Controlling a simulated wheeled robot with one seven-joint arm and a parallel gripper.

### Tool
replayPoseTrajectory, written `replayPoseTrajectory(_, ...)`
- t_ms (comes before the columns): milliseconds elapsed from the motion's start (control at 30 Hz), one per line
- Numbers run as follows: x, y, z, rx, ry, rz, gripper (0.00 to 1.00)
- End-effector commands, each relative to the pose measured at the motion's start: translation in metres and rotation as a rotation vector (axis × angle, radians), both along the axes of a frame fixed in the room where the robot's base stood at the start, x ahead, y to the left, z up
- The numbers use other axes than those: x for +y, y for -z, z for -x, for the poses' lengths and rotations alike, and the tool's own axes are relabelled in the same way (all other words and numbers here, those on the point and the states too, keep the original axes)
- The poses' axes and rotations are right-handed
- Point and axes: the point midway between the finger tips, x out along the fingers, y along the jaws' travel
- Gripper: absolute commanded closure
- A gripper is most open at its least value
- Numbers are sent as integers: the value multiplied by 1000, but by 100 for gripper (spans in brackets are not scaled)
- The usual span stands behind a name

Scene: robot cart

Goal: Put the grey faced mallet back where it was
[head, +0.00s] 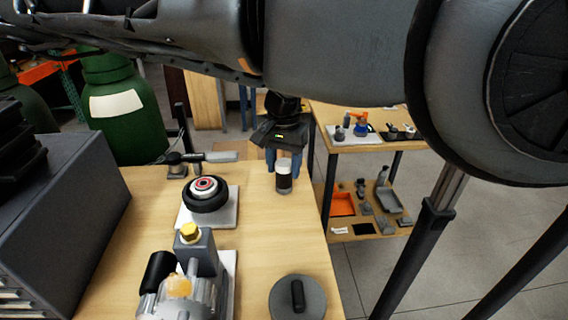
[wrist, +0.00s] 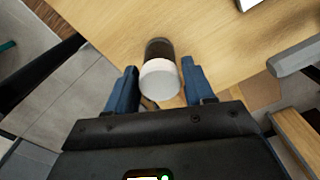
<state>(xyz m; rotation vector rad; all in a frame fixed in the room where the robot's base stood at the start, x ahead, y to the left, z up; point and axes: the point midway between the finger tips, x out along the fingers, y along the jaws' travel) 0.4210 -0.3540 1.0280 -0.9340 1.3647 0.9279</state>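No mallet can be made out for certain. A light grey, elongated tool head (head: 221,156) with a dark part at its left lies at the far side of the bench in the head view; it may be the mallet. My gripper (head: 284,163) is at the far right corner of the bench, its blue fingers wide apart. A cylinder (head: 284,183), pale at its end with a dark band, is between the fingers. In the wrist view the cylinder (wrist: 160,78) shows a pale round end and a dark body, nearly touching both fingers. Whether they grip it is unclear.
The wooden bench (head: 265,235) holds a black ring-shaped part (head: 206,194) on a pale plate, a pump (head: 190,280) and a grey disc (head: 297,298). A dark cabinet (head: 75,220) is at left. A second table (head: 350,143) with tools stands beyond, at right.

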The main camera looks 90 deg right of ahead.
Motion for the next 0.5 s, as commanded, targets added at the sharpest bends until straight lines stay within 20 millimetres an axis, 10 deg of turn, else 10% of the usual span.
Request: replayPoseTrajectory(500,0,-6,0,0,0,1,31)
